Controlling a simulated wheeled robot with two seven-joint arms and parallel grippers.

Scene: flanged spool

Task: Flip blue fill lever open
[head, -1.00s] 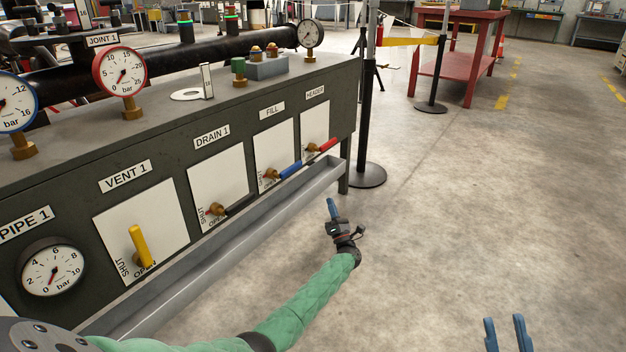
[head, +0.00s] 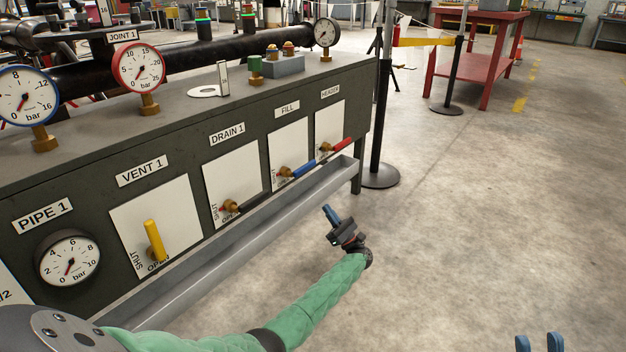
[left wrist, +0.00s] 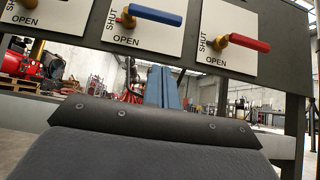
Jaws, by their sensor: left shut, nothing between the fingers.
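The blue fill lever (head: 304,168) sits on a brass valve on the white plate under the FILL label. It points sideways to the right, roughly level. In the left wrist view the blue lever (left wrist: 155,15) shows at the top, with SHUT at its left and OPEN below it. My left gripper (head: 327,210) is shut and empty, in front of and lower than the tray, apart from the lever. Its blue fingers (left wrist: 162,85) show below the panel in the left wrist view. My right gripper (head: 539,342) shows only its two fingertips, spaced apart, at the bottom edge.
The red header lever (head: 341,145) is just right of the blue one. The black drain lever (head: 252,203) and yellow vent lever (head: 154,240) are to the left. A grey tray (head: 240,245) runs below the levers. A post base (head: 380,178) stands beyond the panel's end.

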